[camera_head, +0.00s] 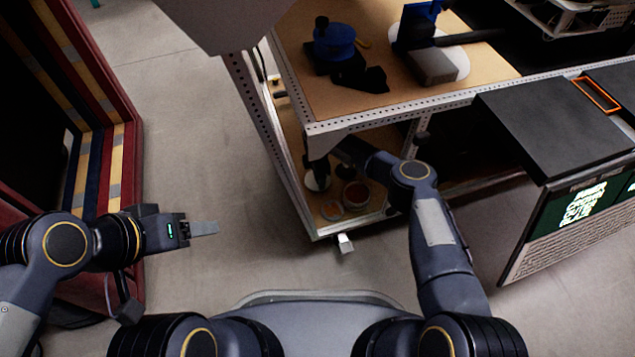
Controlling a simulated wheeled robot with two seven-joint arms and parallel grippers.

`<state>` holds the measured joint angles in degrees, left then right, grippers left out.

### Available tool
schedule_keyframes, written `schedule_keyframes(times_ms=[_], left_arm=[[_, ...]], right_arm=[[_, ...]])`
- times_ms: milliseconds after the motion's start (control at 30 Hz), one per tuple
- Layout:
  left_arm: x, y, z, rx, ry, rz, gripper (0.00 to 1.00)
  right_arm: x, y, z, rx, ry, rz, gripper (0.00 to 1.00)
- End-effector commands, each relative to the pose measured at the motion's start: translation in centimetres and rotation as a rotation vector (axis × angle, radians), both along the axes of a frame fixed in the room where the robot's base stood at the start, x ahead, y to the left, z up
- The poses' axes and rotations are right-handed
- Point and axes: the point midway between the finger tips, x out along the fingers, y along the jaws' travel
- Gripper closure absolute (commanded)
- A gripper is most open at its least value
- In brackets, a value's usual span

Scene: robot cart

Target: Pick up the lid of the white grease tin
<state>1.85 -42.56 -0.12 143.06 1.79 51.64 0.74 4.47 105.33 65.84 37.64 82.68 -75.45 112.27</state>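On the lower shelf of the cart (310,205), an open round tin (356,194) with a pale rim and reddish-brown inside stands near the corner post. A flat round piece (332,210), perhaps a lid, lies just left of it and nearer to me. A white round thing (317,182) shows farther left, right under my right gripper (318,174). The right arm reaches in below the cart's top; its dark fingers are small and partly hidden, so touch or grip is unclear. My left gripper (205,228) is over bare floor, away from the cart, with its pale fingers close together.
The cart's wooden top (310,80) overhangs the shelf, with a metal edge and corner post (262,120). A blue tool (334,42) and a grey block (434,66) rest on top. A black case (550,125) stands right. Floor between the red rack (115,60) and cart is clear.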

Motion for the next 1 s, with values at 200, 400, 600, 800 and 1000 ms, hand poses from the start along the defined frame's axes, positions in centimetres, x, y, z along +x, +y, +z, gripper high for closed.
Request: schedule_keyframes(times_ms=[200,400,600,800,1000], left_arm=[[0.0,0.0,0.2,0.000,0.000,0.000,0.39],[0.0,0.0,0.2,0.000,0.000,0.000,0.39],[0.0,0.0,0.2,0.000,0.000,0.000,0.39],[0.0,0.0,0.4,0.000,0.000,0.000,0.39],[0.0,0.0,1.6,0.000,0.000,0.000,0.39]], right_arm=[[0.0,0.0,0.2,0.000,0.000,0.001,0.44],[0.0,0.0,0.2,0.000,0.000,0.001,0.70],[0.0,0.0,0.2,0.000,0.000,0.001,0.83],[0.0,-0.1,0.4,0.000,0.000,0.001,0.83],[0.2,-0.8,1.3,0.000,0.000,0.001,0.83]])
